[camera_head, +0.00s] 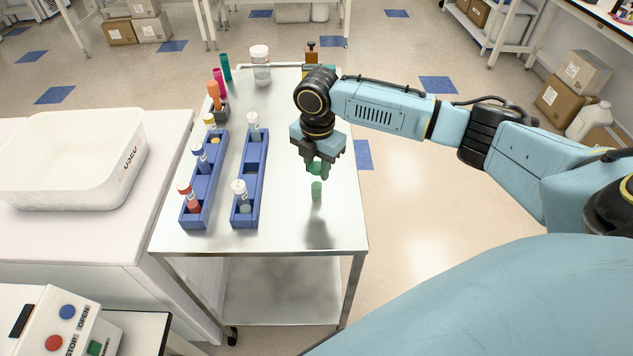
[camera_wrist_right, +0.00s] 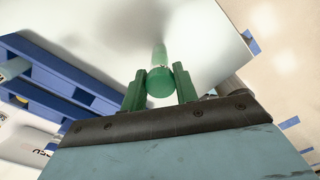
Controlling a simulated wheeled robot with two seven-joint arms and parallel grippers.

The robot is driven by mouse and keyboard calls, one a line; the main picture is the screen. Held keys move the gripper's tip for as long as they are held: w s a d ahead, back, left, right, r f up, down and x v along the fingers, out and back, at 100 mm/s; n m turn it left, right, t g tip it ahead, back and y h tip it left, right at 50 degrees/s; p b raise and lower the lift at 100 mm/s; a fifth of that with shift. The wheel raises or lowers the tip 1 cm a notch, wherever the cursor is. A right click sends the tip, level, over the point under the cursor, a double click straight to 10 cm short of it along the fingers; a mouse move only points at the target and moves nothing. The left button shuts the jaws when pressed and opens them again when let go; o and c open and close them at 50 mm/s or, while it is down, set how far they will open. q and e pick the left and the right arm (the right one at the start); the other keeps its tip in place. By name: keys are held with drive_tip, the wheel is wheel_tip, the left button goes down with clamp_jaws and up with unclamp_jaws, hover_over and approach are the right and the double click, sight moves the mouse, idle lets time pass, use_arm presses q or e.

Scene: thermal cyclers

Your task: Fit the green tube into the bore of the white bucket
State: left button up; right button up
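The green tube (camera_head: 316,190) hangs roughly upright below my right gripper (camera_head: 317,172), over the front right of the steel cart. In the right wrist view, the green fingers of the gripper (camera_wrist_right: 160,88) close on either side of the tube's round green cap, and the tube (camera_wrist_right: 159,56) points away from the camera with a pale band below the cap. A white tub (camera_head: 70,165) stands on the white bench at the left, well away from the gripper. It is the only white bucket-like vessel I see, and no bore shows in it. My left gripper is out of view.
Two blue racks (camera_head: 247,205) (camera_head: 197,205) hold several capped tubes on the steel cart (camera_head: 285,240). Coloured tubes, a clear jar (camera_head: 260,68) and a brown bottle (camera_head: 312,52) stand at its back. A button box (camera_head: 60,325) is at lower left. The cart's front right is clear.

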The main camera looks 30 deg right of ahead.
clamp_jaws()
drive_tip(key=shift+r, duration=0.1)
